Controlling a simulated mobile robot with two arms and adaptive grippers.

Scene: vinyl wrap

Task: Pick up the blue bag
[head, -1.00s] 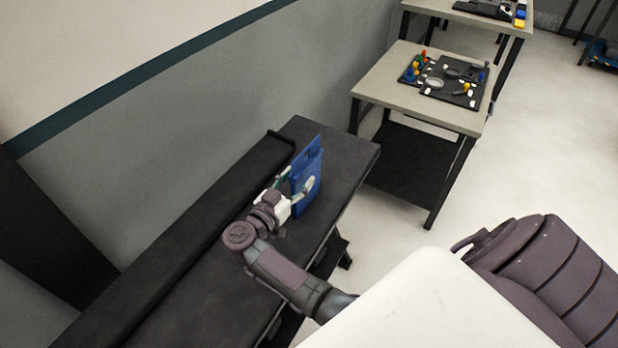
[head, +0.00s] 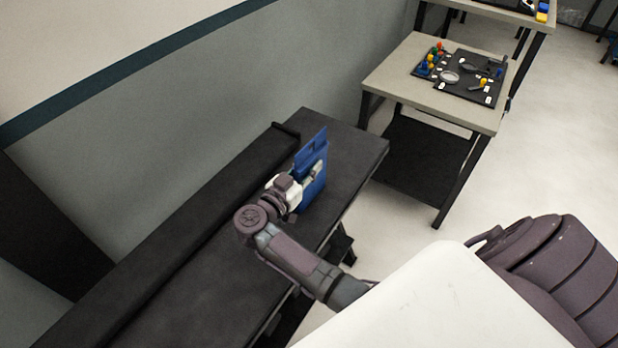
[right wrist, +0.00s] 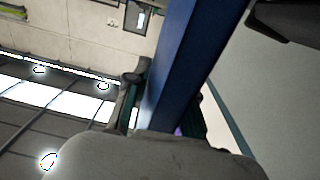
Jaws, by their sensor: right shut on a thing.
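The blue bag (head: 312,163) stands upright on the black bench (head: 345,165), near its far end in the head view. My right gripper (head: 309,176) is shut on the bag at about mid-height. In the right wrist view the blue bag (right wrist: 176,75) runs as a tall band between the fingers of my right gripper (right wrist: 165,110), seen edge-on and close. The bag's lower part is partly hidden by the gripper, and I cannot tell whether its base touches the bench. My left gripper is not in view.
A raised black ledge (head: 200,215) runs along the bench beside the wall. A beige table (head: 395,75) with a dark board (head: 465,72) of small coloured parts stands beyond the bench. The bench surface around the bag is clear, and open floor (head: 545,140) lies to the right.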

